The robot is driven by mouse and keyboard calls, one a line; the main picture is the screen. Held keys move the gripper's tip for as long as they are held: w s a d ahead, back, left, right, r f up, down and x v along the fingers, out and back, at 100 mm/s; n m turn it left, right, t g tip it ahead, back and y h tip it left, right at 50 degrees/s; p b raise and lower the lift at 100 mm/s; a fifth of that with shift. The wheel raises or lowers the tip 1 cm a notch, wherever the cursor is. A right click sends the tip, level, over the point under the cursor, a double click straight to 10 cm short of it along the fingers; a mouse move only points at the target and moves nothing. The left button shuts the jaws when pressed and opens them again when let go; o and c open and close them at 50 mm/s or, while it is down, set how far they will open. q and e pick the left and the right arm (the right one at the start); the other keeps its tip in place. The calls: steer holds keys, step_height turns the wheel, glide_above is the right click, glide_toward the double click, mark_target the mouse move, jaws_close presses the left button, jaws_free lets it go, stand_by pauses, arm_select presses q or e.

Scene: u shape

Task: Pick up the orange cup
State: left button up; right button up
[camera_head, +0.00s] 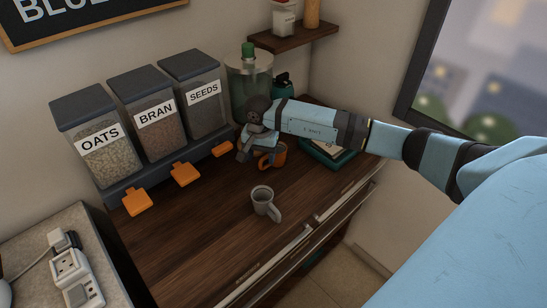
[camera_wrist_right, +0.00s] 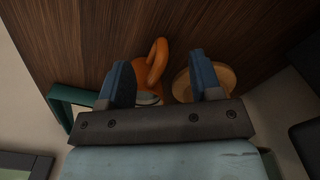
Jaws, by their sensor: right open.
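The orange cup (camera_head: 278,155) stands on the wooden counter in the head view, partly hidden by my right gripper (camera_head: 244,154). In the right wrist view, the orange cup (camera_wrist_right: 156,62) shows its looped handle between the fingers, while much of its body is hidden behind the gripper. My right gripper (camera_wrist_right: 159,72) is open, with one blue finger on each side of the handle. I cannot tell whether a finger touches the cup. My left gripper is not in view.
A grey mug (camera_head: 263,199) stands nearer on the counter (camera_head: 200,232). Labelled dispensers (camera_head: 156,113) with orange spouts stand left. A glass container (camera_head: 239,85) is behind the gripper, and a teal tray (camera_head: 325,156) lies right. A round tan object (camera_wrist_right: 229,80) is beside the right-hand finger.

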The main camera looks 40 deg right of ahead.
mark_target(263, 169)
steer(key=f, duration=0.2)
steer(key=f+p, duration=0.1)
steer(key=f, duration=0.2)
steer(key=shift+s+d, duration=0.1)
steer(key=shift+d, duration=0.1)
jaws_close()
